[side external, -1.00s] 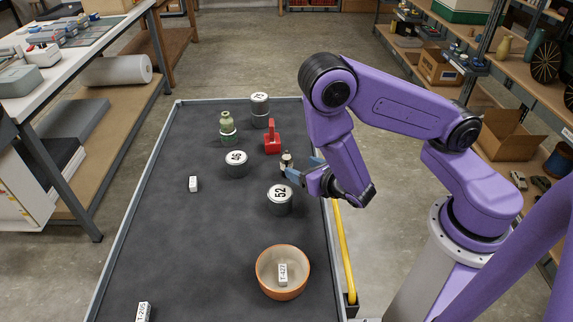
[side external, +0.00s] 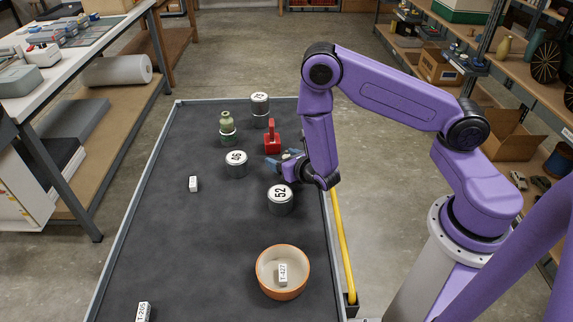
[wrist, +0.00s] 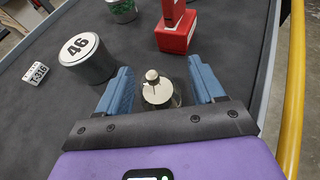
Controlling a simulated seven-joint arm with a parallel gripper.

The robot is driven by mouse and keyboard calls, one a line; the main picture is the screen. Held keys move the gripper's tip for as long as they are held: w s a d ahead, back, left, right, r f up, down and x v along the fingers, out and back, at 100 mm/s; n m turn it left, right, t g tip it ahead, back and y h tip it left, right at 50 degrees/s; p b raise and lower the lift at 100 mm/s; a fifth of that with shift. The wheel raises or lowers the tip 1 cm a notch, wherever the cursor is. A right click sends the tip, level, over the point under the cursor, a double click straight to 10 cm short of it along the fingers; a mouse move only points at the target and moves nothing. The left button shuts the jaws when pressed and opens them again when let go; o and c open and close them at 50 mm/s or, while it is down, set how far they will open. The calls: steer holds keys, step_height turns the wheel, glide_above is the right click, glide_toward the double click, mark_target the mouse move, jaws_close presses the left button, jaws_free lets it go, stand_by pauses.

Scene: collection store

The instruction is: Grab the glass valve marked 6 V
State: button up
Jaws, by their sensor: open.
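My gripper (wrist: 160,68) is open, with one blue finger on each side of the valve and a gap to each. In the side external view my gripper (side external: 286,160) is low over the right part of the table, behind the can marked 52, and hides the valve.
Close by are the can marked 52 (side external: 280,203), the can marked 46 (side external: 236,168) and a red block-shaped object (side external: 272,144). An orange bowl (side external: 306,270) holds a tag. The table's left half is mostly clear.

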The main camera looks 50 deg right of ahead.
steer(key=shift+w, duration=0.1)
steer(key=c, duration=1.1)
steer(key=shift+o, duration=0.2)
steer(key=shift+r, duration=0.1)
